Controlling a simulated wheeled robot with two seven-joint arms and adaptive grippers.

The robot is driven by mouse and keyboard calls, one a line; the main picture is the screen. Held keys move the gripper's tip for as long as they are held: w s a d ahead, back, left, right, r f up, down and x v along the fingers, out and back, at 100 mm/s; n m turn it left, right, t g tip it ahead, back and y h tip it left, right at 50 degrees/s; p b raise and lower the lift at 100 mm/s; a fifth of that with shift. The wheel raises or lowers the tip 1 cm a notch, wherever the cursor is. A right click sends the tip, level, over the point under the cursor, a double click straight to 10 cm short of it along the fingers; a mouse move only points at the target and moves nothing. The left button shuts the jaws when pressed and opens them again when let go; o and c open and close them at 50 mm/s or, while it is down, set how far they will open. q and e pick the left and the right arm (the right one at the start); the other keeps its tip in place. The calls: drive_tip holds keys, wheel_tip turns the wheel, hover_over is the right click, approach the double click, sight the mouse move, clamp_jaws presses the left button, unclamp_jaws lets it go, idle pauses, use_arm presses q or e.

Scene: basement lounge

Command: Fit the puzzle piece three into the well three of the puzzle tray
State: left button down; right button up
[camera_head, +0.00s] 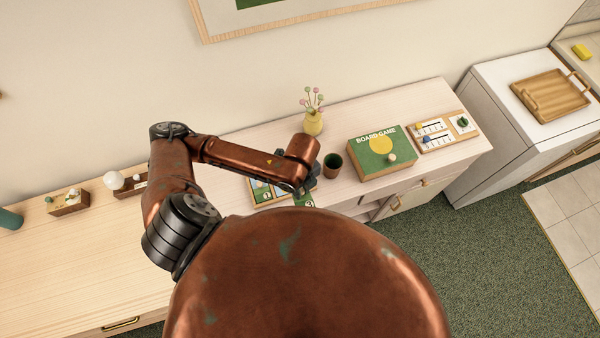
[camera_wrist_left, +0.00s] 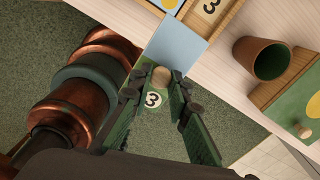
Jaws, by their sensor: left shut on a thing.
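The puzzle piece three (camera_wrist_left: 178,45), light blue at one end and green with a white "3" disc at the other, has a round wooden knob. My left gripper (camera_wrist_left: 158,86) is shut on it at the knob. In the head view the piece's green end (camera_head: 309,204) shows below my left gripper (camera_head: 301,191), at the dresser's front edge. The puzzle tray (camera_wrist_left: 229,20) lies beyond the piece, with a "3" visible on its bare wooden well three (camera_wrist_left: 211,7). In the head view my arm partly hides the tray (camera_head: 256,203). My right gripper is out of view.
A dark cup (camera_head: 332,165) stands right of the tray, then a green board game box (camera_head: 381,152). Small wooden items (camera_head: 68,203) are at the left. The dresser top (camera_head: 75,255) is clear at front left.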

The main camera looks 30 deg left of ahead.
use_arm(q)
drive_tip(key=w+a+f, duration=0.2)
drive_tip(key=w, duration=0.1)
drive_tip(key=w+a+f, duration=0.2)
drive_tip(key=w+f, duration=0.1)
drive_tip(key=w, duration=0.1)
drive_tip(key=w+a+f, duration=0.2)
drive_tip(key=w+f, duration=0.1)
drive_tip(key=shift+w+a+f+p, duration=0.15)
drive_tip(key=shift+a+f+p, duration=0.1)
drive_tip(key=shift+a+p, duration=0.15)
drive_tip(key=shift+w+a+f, duration=0.15)
drive_tip(key=shift+w+f, duration=0.2)
drive_tip(key=shift+f, duration=0.15)
drive_tip(key=shift+f+p, duration=0.3)
drive_tip(key=shift+f, duration=1.25)
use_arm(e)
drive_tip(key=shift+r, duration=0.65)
use_arm(q)
drive_tip(key=c, duration=1.9)
unclamp_jaws()
drive_tip(key=shift+f, duration=0.15)
drive_tip(key=shift+c, duration=0.2)
drive_tip(key=shift+o, duration=0.6)
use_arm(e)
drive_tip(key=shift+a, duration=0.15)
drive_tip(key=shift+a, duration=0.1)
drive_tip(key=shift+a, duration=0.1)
